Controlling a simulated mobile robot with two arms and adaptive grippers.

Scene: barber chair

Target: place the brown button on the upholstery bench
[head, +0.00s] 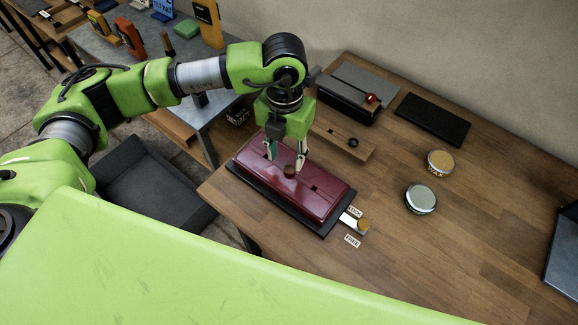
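The upholstery bench is a dark red padded block (325,205) on a black base, near the front left of the wooden table. A small round brown button (289,171) shows on top of the red pad, just below and beside the right-hand fingertip. My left gripper (286,158) points down over the pad, its two fingers spread apart with a gap between them. Whether a finger touches the button cannot be told. Small dark slots show in the pad on either side of the button. My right gripper is not in view.
Behind the pad lies a wooden strip (336,143) with a black knob (353,142). A grey-topped box (350,92) carries a red ball-like piece (371,98). A black mat (433,119), a wax tin (440,162) and a silver-lidded tin (421,198) stand right. The table's right front is clear.

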